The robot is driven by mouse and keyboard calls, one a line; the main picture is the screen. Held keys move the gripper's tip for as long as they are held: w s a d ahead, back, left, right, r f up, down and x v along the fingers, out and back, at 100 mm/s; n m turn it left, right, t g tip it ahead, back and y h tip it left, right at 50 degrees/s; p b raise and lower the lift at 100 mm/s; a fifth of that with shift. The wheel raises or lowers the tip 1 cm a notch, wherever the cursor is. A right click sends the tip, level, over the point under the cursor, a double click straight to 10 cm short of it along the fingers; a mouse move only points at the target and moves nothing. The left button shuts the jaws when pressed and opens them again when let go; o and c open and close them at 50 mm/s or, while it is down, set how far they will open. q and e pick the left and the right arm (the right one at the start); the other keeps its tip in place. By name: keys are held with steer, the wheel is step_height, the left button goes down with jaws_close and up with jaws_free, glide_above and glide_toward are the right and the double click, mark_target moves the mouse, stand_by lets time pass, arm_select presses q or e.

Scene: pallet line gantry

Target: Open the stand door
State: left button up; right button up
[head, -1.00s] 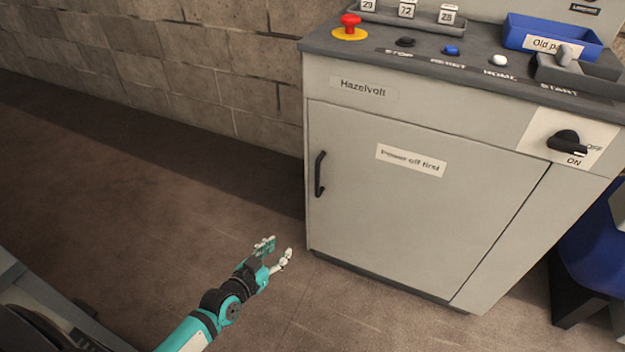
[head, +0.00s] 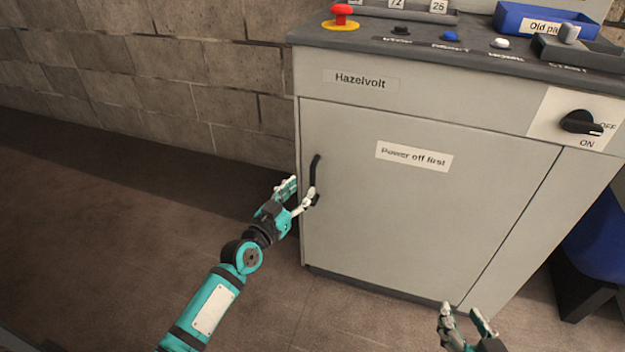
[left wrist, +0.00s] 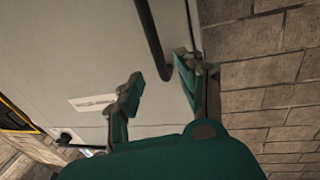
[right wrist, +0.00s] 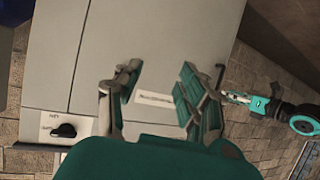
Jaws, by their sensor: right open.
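The stand door (head: 400,220) is a grey panel, shut, with a label reading "Power off first". Its black bar handle (head: 314,178) is upright at the door's left edge. My left gripper (head: 297,196) is at the handle's lower part. In the left wrist view its fingers (left wrist: 158,84) are apart, with the handle (left wrist: 153,40) end between or just beyond them; contact cannot be told. My right gripper (head: 465,317) is open and empty, in front of the lower right of the door. The right wrist view also shows the handle (right wrist: 219,76) beside my left gripper (right wrist: 240,98).
A black rotary switch (head: 580,122) with OFF and ON marks is right of the door. A red mushroom button (head: 341,14), several push buttons and a blue tray (head: 545,20) are on top. A block wall (head: 150,80) stands behind; floor at left is clear.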

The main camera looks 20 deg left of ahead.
mark_target(311, 178)
arm_select(q)
steer(key=b+x, duration=0.1)
steer(key=x, duration=0.4)
steer(key=shift+w+d+f, duration=0.1)
steer(key=shift+w+d, duration=0.05)
steer(key=shift+w, duration=0.15)
steer(key=shift+w+d, duration=0.1)
steer(key=shift+w, duration=0.35)
arm_select(e)
step_height(311, 178, up, 6)
steer(key=w+a+t+y, duration=0.1)
steer(key=w+t, duration=0.1)
steer(key=t, duration=0.2)
steer(key=shift+w+a+r, duration=0.25)
steer(key=shift+a, duration=0.05)
arm_select(q)
jaws_close()
